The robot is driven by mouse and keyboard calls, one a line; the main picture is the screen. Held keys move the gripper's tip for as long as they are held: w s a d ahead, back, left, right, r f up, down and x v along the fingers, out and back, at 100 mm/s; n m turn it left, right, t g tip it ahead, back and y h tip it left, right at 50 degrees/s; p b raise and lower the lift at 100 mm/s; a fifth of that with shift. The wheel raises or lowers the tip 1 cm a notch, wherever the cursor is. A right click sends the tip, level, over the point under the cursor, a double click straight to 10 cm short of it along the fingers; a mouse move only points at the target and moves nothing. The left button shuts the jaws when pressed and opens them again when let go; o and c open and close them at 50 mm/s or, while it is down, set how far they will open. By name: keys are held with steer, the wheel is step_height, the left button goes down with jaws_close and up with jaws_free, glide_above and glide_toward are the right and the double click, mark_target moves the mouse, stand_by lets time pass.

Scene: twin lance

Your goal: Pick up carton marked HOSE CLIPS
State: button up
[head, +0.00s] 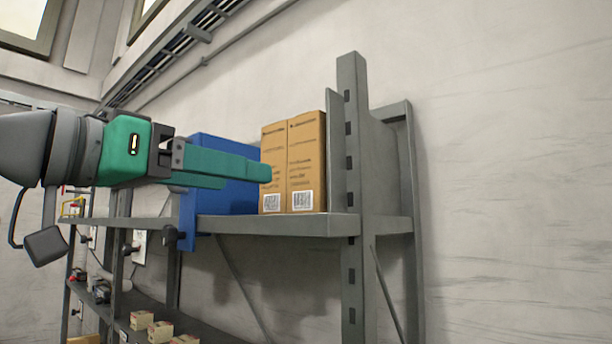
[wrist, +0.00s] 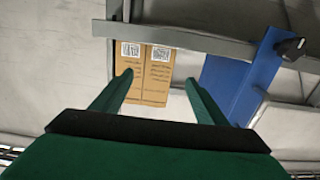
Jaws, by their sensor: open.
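Two tan cartons stand upright side by side on the grey upper shelf (head: 285,226), one on the left (head: 273,150) and one on the right (head: 307,150). Each has a white label near its base and print too small to read, so I cannot tell which is marked HOSE CLIPS. My green gripper (head: 246,178) is open and comes in from the left, its longer visible finger overlapping the left carton. In the wrist view, both cartons (wrist: 126,66) (wrist: 158,72) appear upside down beyond my gripper (wrist: 158,79). Nothing is between the fingers; contact cannot be told.
A blue box or panel (head: 228,143) stands left of the cartons, partly behind my fingers; it also shows in the wrist view (wrist: 238,78). A grey shelf post (head: 352,150) rises close to their right. Small boxes (head: 160,331) lie on a lower shelf.

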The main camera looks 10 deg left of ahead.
mark_target(274, 136)
steer(key=shift+x, duration=3)
steer(key=shift+d+r, duration=0.1)
steer(key=shift+r, duration=0.05)
steer(key=c, duration=1.3)
steer(key=shift+s, duration=0.15)
steer(key=shift+c, duration=0.6)
steer(key=shift+r, duration=0.15)
